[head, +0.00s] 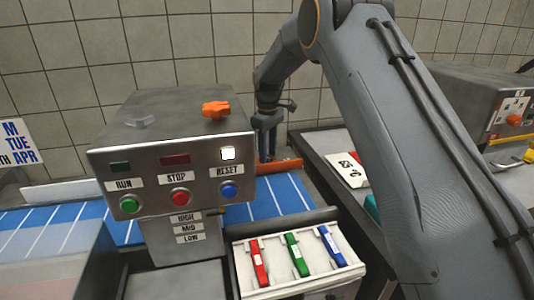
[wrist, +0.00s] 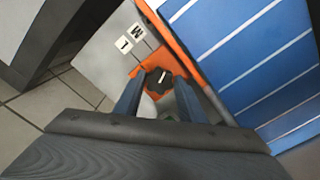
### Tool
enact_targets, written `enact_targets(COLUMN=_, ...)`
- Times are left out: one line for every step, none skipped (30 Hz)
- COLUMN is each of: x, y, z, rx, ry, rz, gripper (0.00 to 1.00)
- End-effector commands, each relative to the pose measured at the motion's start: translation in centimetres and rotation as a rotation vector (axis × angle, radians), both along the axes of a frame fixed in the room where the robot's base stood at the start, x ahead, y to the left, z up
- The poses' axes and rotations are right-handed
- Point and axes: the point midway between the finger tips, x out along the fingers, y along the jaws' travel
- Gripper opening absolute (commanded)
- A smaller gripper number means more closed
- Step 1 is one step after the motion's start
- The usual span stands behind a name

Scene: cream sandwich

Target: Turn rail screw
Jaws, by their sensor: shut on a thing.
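The rail screw is a dark knob (wrist: 160,82) with a white mark, set at an orange piece beside the orange rail (wrist: 172,40) in the wrist view. My gripper (wrist: 158,98) reaches down to it, with one finger on each side, and is shut on the knob. The fingers partly hide its lower side. In the head view my gripper (head: 267,150) points down behind the control box at the orange rail (head: 285,166). The knob is hidden there.
The steel control box (head: 150,150) has RUN, STOP and RESET buttons; a white lamp (head: 228,153) glows above RESET. An orange knob (head: 215,109) is on its top. A blue belt (head: 265,198) runs behind. A white tray (head: 297,279) holds red, green and blue items.

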Motion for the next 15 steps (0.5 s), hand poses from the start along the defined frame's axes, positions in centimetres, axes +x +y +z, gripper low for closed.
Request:
enact_targets(x=0.07, y=0.05, z=0.11, rx=0.001, ry=-0.002, rz=0.022, gripper=0.14)
enact_targets(x=0.08, y=0.04, z=0.11, rx=0.001, ry=-0.002, rz=0.035, gripper=0.14)
enact_targets(x=0.07, y=0.03, z=0.12, rx=0.001, ry=-0.002, rz=0.051, gripper=0.14)
enact_targets(x=0.08, y=0.03, z=0.12, rx=0.001, ry=-0.002, rz=0.061, gripper=0.14)
enact_targets(x=0.08, y=0.03, z=0.12, rx=0.001, ry=-0.002, rz=0.07, gripper=0.14)
enact_targets(x=0.09, y=0.02, z=0.13, rx=0.001, ry=-0.002, rz=0.082, gripper=0.14)
enact_targets(x=0.09, y=0.02, z=0.13, rx=0.001, ry=-0.002, rz=0.089, gripper=0.14)
enact_targets(x=0.09, y=0.02, z=0.14, rx=0.001, ry=-0.002, rz=0.094, gripper=0.14)
enact_targets(x=0.1, y=0.01, z=0.14, rx=0.001, ry=-0.002, rz=0.101, gripper=0.14)
enact_targets(x=0.1, y=0.01, z=0.14, rx=0.001, ry=-0.002, rz=0.105, gripper=0.14)
enact_targets(x=0.1, y=0.01, z=0.14, rx=0.001, ry=-0.002, rz=0.109, gripper=0.14)
enact_targets(x=0.11, y=0.01, z=0.15, rx=0.001, ry=-0.002, rz=0.113, gripper=0.14)
enact_targets(x=0.11, y=0.01, z=0.15, rx=0.001, ry=-0.002, rz=0.114, gripper=0.14)
enact_targets(x=0.11, y=0.01, z=0.15, rx=0.001, ry=-0.002, rz=0.116, gripper=0.14)
enact_targets(x=0.11, y=0.01, z=0.15, rx=0.001, ry=-0.002, rz=0.117, gripper=0.14)
